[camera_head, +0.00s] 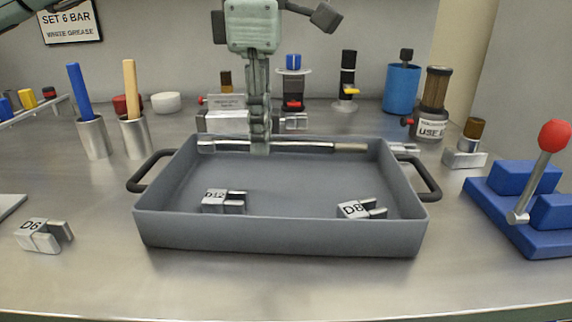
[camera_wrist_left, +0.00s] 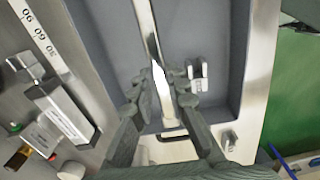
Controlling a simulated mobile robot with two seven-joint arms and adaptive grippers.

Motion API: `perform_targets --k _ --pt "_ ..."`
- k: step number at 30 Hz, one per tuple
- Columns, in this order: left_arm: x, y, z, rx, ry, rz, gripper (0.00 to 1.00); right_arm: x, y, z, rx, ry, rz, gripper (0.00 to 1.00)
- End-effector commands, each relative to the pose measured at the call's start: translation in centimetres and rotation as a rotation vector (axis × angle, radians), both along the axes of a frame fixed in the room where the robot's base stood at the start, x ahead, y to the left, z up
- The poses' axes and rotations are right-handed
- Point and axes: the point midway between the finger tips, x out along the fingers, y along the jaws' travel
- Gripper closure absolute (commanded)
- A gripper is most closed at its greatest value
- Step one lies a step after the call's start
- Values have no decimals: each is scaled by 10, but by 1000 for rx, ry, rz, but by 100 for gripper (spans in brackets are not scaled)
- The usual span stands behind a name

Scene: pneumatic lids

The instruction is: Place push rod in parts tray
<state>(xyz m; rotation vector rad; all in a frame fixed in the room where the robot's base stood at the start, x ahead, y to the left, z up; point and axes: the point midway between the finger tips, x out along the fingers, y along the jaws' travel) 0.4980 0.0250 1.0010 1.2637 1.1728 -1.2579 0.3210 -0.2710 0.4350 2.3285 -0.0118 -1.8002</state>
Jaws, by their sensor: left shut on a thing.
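The push rod (camera_head: 310,146) is a long silver rod with a duller end at the right. It lies level across the back part of the grey parts tray (camera_head: 280,236), inside the rim outline. My left gripper (camera_head: 259,148) comes down from above and is shut on the rod left of its middle. In the left wrist view the rod (camera_wrist_left: 146,22) runs between the fingers (camera_wrist_left: 161,88) over the tray floor (camera_wrist_left: 210,25). I cannot tell whether the rod touches the floor. My right gripper is not in view.
Metal blocks labelled D12 (camera_head: 214,201) and D8 (camera_head: 354,210) lie in the tray; D6 (camera_head: 38,236) lies left of it. A blue lever fixture (camera_head: 520,208) stands at the right. Cups with handles (camera_head: 94,138) and metal parts stand behind. The bench front is clear.

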Motion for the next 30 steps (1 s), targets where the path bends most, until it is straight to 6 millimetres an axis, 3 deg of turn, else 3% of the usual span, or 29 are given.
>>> perform_targets --k 3,7,11,18,30 --pt "2 -21 -11 0 2 -1 100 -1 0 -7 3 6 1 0" --pt "3 -32 -19 0 1 1 100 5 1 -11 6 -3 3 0" --pt "3 -34 -26 -1 0 2 100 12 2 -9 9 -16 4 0" --pt "3 -33 -58 -2 -1 3 100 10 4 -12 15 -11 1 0" --pt "3 -33 -63 -3 -2 4 100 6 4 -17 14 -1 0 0"
